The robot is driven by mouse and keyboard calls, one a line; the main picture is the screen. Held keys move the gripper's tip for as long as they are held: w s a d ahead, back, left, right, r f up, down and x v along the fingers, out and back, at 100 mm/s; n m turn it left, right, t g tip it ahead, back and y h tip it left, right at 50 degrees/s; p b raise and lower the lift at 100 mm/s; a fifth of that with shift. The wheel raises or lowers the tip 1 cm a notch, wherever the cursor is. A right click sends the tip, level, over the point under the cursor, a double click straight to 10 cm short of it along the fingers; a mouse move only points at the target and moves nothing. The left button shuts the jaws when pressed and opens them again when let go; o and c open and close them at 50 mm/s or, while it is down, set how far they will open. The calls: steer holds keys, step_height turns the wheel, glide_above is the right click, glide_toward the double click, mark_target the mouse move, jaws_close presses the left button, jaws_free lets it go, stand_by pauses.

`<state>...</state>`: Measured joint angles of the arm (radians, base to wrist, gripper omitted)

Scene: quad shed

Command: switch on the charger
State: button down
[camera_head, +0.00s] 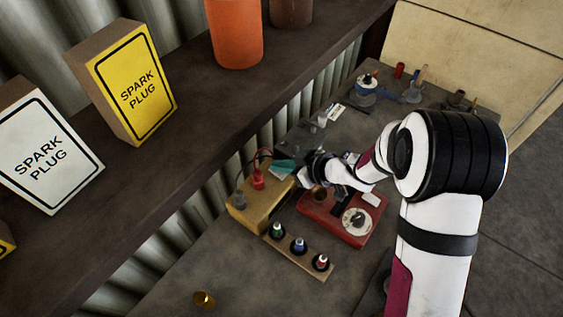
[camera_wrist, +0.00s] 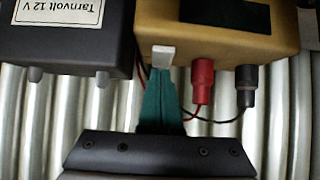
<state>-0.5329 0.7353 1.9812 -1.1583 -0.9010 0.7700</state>
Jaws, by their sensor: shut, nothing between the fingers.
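The charger looks to be the yellow box (camera_head: 262,207) near the corrugated wall. In the wrist view the yellow box (camera_wrist: 215,30) carries a red plug (camera_wrist: 202,80), a black plug (camera_wrist: 245,85) and a pale lever (camera_wrist: 163,56), which looks like its switch. My gripper (camera_head: 287,166) is beside the box in the head view. In the wrist view my gripper (camera_wrist: 158,82) has its teal fingers shut and empty, with the tips right at the pale lever. I cannot tell whether they touch it. The lever is not clear in the head view.
A dark "Tarnvolt 12 V" box (camera_wrist: 75,40) stands close beside the charger. A red device with a dial (camera_head: 345,222) and a wooden strip with coloured knobs (camera_head: 298,252) are near. A brass piece (camera_head: 204,299) lies at the front. A shelf (camera_head: 215,110) overhangs at left.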

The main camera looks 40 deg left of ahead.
steer(key=shift+a+f, duration=0.2)
steer(key=shift+f, duration=0.2)
steer(key=shift+r, duration=0.1)
steer(key=shift+a, duration=0.1)
steer(key=shift+a+r, duration=0.2)
steer(key=shift+a, duration=0.45)
